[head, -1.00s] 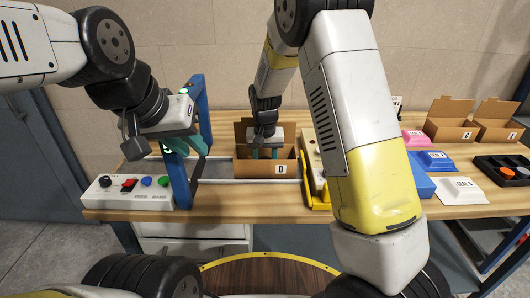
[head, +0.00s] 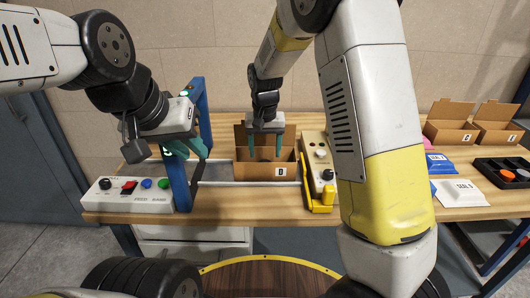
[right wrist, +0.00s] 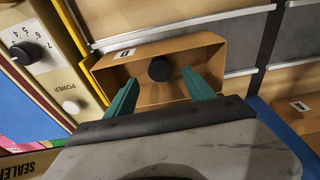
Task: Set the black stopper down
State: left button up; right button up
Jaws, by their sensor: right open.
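The black stopper (right wrist: 160,68) lies on the floor of an open cardboard box marked D, near its labelled wall. The box (head: 257,169) stands on the table at the middle of the head view, and its rim also shows in the right wrist view (right wrist: 210,42). My right gripper (head: 264,157) is over the box, its teal fingers open and pointing down into it. In the right wrist view the stopper lies beyond the open fingertips, apart from them. My left gripper (head: 192,148) is at the blue frame on the left; its finger gap is unclear.
A blue upright frame (head: 177,185) and a button panel (head: 130,194) stand left of the box. A beige sealer with a dial (head: 318,162) and yellow lever stands close on its right. More cardboard boxes (head: 451,127), packets and a black tray (head: 505,170) are at the right.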

jog(key=s+d+r+t+y, duration=0.1)
jog(key=s+d+r, duration=0.45)
jog(key=r, duration=0.25)
jog(key=s+d+r+t+y, duration=0.1)
jog(key=s+d+r, duration=0.3)
jog(key=s+r, duration=0.3)
jog(key=s+d+r+t, duration=0.1)
jog(key=s+d, duration=0.1)
jog(key=s, duration=0.4)
jog(key=s+d+t, duration=0.1)
jog(key=s+d, duration=0.1)
jog(key=s, duration=0.5)
jog(key=shift+d+r, duration=0.35)
jog(key=shift+r, duration=0.05)
